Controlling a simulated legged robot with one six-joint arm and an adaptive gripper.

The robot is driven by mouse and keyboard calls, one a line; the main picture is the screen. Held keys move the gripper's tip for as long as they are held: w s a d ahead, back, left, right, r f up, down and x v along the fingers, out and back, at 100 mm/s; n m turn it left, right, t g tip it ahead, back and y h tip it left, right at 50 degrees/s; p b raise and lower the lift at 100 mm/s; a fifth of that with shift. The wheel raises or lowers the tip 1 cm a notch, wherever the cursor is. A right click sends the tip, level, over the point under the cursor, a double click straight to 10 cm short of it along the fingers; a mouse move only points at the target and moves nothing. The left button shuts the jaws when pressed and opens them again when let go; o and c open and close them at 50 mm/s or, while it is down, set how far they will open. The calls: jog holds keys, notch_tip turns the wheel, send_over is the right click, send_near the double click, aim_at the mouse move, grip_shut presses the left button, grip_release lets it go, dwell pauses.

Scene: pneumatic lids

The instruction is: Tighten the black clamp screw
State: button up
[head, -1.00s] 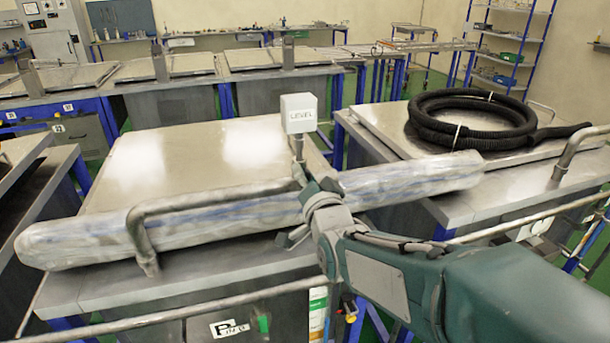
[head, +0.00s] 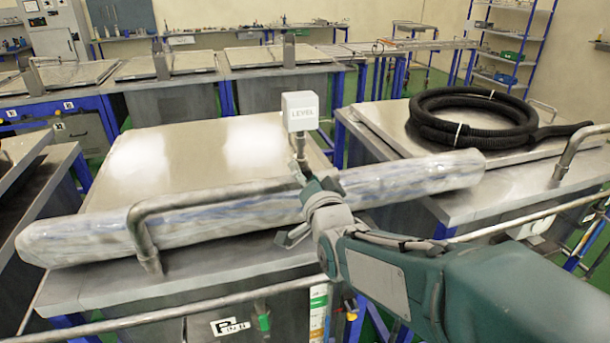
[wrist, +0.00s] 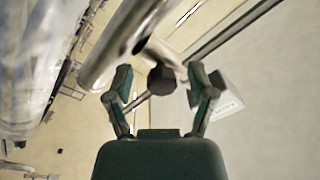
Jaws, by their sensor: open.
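The black clamp screw (wrist: 162,80) shows in the wrist view as a dark knob beside a grey metal bar. My gripper (wrist: 160,82) is open, one finger on each side of the knob in the picture. Gaps show between the knob and both fingers. I cannot tell how deep the knob sits between them. In the head view my gripper (head: 302,206) is at the right end of the bent metal handle (head: 210,196), below the white box marked LEVEL (head: 300,112). I cannot make out the screw in that view.
The bench's lid (head: 200,155) is shut. A coiled black hose (head: 470,118) lies on the right bench. A horizontal rail (head: 200,312) runs along the front.

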jog(key=v, duration=0.7)
jog(key=shift+s, duration=0.25)
jog(key=shift+f, duration=0.1)
jog(key=w+n, duration=0.2)
jog(key=n, duration=0.2)
jog(key=w+a+n, duration=0.1)
jog(key=w+n, duration=0.1)
jog(key=n, duration=0.2)
jog(key=w+a+n, duration=0.1)
jog(key=w+n, duration=0.2)
jog(key=n, duration=0.1)
jog(key=shift+r+g+y, duration=0.3)
jog(key=shift+r+g, duration=0.05)
jog(key=shift+g, duration=0.05)
grip_shut()
